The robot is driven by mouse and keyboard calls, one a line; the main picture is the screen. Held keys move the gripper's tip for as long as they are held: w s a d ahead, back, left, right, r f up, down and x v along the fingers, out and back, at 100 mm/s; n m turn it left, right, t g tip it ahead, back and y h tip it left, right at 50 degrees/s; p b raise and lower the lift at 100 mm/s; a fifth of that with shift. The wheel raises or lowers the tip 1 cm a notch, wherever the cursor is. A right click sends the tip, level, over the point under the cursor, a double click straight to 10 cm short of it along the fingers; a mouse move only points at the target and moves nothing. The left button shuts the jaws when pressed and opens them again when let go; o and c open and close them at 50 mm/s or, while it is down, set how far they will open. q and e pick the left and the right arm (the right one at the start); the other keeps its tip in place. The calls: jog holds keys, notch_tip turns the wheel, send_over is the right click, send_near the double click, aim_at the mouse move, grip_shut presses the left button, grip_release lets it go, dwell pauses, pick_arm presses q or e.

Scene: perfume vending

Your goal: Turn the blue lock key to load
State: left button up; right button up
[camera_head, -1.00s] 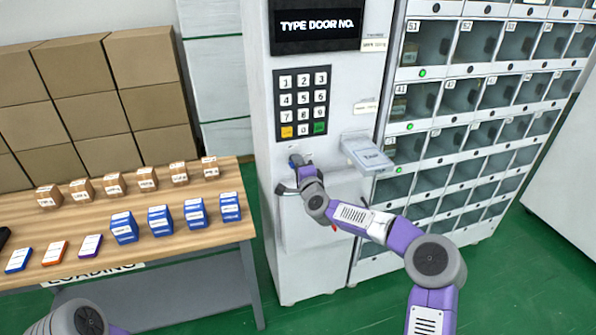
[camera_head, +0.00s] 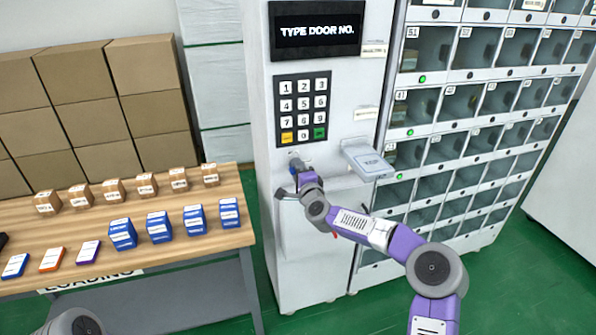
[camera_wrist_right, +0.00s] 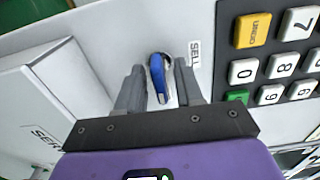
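The blue lock key (camera_wrist_right: 158,72) sits in its lock on the white machine panel, beside the printed word SELL, in the right wrist view. In the head view the key (camera_head: 296,162) is small, below the keypad. My right gripper (camera_wrist_right: 160,92) is open, with one finger on each side of the key and visible gaps between. In the head view the right gripper (camera_head: 288,186) is in front of the panel just below the key. Only a rounded part of my left arm shows at the bottom left; its gripper is out of view.
The keypad (camera_head: 303,108) is above the lock, and a tilted grey card pad (camera_head: 367,160) juts out to its right. Glass-door lockers (camera_head: 455,140) fill the right side. A wooden table (camera_head: 150,262) with several boxes stands at the left.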

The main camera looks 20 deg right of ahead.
jog(key=s, duration=0.7)
jog(key=shift+s+d, duration=0.15)
jog(key=shift+s, duration=0.15)
dwell(0.3)
jog(key=s+a+f+n+g+y+p, duration=0.1)
jog(key=s+a+f+n+g, duration=0.25)
jog(key=f, duration=0.45)
jog(key=s+a+f+n+g+y+p, duration=0.15)
jog(key=s+a+f, duration=0.3)
jog(key=f, duration=0.45)
jog(key=s+a+f+n+g+y, duration=0.25)
jog(key=s+f, duration=0.25)
jog(key=f, duration=0.3)
jog(key=s+f+n+g+p, duration=0.1)
jog(key=s+f+n+g, duration=0.3)
jog(key=s, duration=0.9)
jog(key=s+a+f+n+g+h+p, duration=0.1)
jog(key=s+f+n+g, duration=0.2)
jog(key=s, duration=1.1)
notch_tip(320, 180, down, 5)
jog(key=g, duration=0.3)
jog(key=shift+a+n, duration=0.2)
jog(key=shift+n, duration=0.15)
